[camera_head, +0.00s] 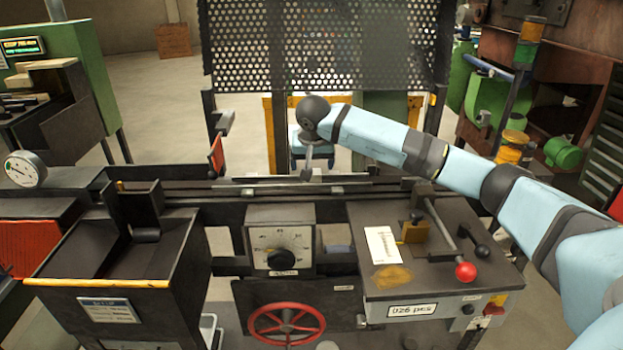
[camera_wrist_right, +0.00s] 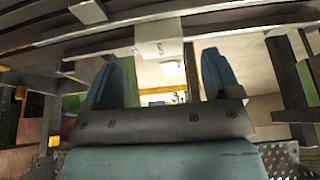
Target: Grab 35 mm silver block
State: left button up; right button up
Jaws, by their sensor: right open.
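My right gripper (camera_head: 318,164) hangs over the dark rail in the middle of the head view, its fingers pointing down. In the right wrist view the gripper (camera_wrist_right: 163,78) is open, with its two blue-grey fingers apart. A pale silver block-like piece (camera_wrist_right: 160,38) sits ahead of the gap between the fingers, against the rails; I cannot tell its size or whether it is the 35 mm block. A smaller pale block (camera_wrist_right: 88,12) lies on a rail at upper left. In the head view a small silver piece (camera_head: 312,176) shows just under the gripper, partly hidden. My left gripper is not in view.
The rail (camera_head: 260,187) runs across the bench, with a perforated guard (camera_head: 325,45) behind it. A dark bin (camera_head: 120,283) stands at left. A dial box (camera_head: 280,245), red handwheel (camera_head: 287,323) and red-knobbed lever (camera_head: 465,271) are in front.

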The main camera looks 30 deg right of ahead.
aim_at(312, 179)
jog(key=x, duration=0.5)
jog(key=shift+w+f+p, duration=0.1)
jog(key=shift+f+p, duration=0.05)
jog(key=shift+p, duration=0.25)
jog(key=c, duration=1.2)
